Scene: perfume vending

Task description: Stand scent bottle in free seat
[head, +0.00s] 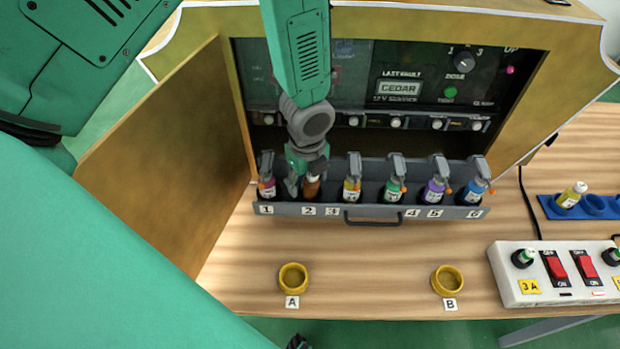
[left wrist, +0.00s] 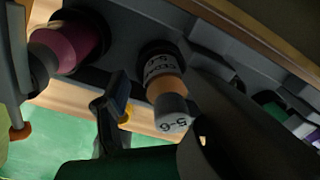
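A grey drawer tray (head: 330,211) with numbered labels 1 to 6 juts from the machine. An orange-brown bottle (head: 312,187) stands in it by label 2; in the left wrist view this bottle (left wrist: 165,88) has a grey cap marked 5-6. My left gripper (head: 305,184) points down over it, its fingers on either side. The left wrist view shows a gap between one finger and the bottle, so the gripper looks open. A small yellow bottle (head: 571,195) leans in a blue rack (head: 594,207) at the right. My right gripper is not in view.
Other bottles with grey spray heads stand in the tray on both sides, such as a purple one (head: 435,191). Yellow rings A (head: 293,278) and B (head: 447,280) sit on the table in front. A white switch box (head: 512,286) is at the right. An open door panel (head: 165,165) stands left.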

